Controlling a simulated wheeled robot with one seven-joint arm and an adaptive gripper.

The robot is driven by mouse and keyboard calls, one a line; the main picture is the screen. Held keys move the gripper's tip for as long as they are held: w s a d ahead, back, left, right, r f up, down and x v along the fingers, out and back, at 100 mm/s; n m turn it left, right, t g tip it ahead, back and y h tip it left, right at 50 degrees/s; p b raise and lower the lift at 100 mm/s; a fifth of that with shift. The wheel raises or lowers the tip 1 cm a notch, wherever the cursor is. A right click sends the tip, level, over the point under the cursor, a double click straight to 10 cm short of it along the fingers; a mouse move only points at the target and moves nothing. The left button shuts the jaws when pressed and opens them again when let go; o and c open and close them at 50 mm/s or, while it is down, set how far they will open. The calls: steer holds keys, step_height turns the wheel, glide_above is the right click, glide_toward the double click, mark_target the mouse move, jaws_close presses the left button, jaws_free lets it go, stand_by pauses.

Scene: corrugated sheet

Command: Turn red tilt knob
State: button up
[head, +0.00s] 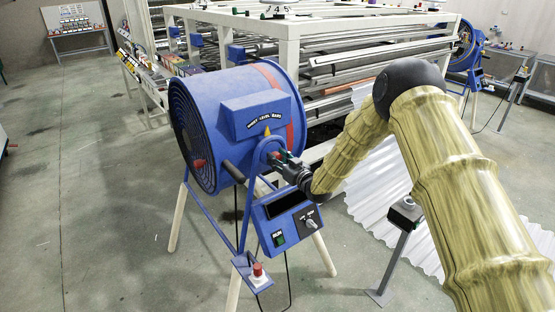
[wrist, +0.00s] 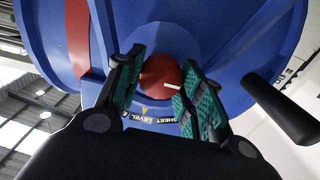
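The red tilt knob (wrist: 160,72) is on the blue drum-shaped machine and carries a short white pointer mark. In the wrist view my gripper (wrist: 164,78) has one green-padded finger on each side of the knob. The knob fills the gap between the fingertips and both pads appear to press against it. In the head view my gripper (head: 282,161) reaches the drum's side from the right, and only a little red of the knob (head: 275,154) shows there. The fingers hide most of it.
The blue drum (head: 223,128) stands on pale legs. Below my gripper are a control box (head: 287,213) and a red button (head: 257,268). A white-framed rack (head: 292,50) of metal lengths stands behind. Corrugated sheet (head: 378,190) lies right. The floor at left is mostly clear.

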steer(key=shift+f+m+b, duration=0.15)
steer(key=shift+m+b, duration=0.15)
steer(key=shift+b, duration=0.2)
steer(key=shift+c, duration=0.2)
steer(key=m+b, duration=0.3)
steer(key=shift+f, duration=0.1)
steer(key=m+b, duration=0.5)
steer(key=m, duration=0.1)
steer(key=shift+w+d+b, duration=0.1)
steer(key=shift+d+b, duration=0.05)
steer(key=shift+b, duration=0.2)
steer(key=m+b, duration=0.4)
steer(key=m, duration=0.1)
steer(key=shift+f+m, duration=0.1)
steer(key=shift+m, duration=0.2)
steer(key=shift+m+b, duration=1.4)
steer(key=o, duration=1)
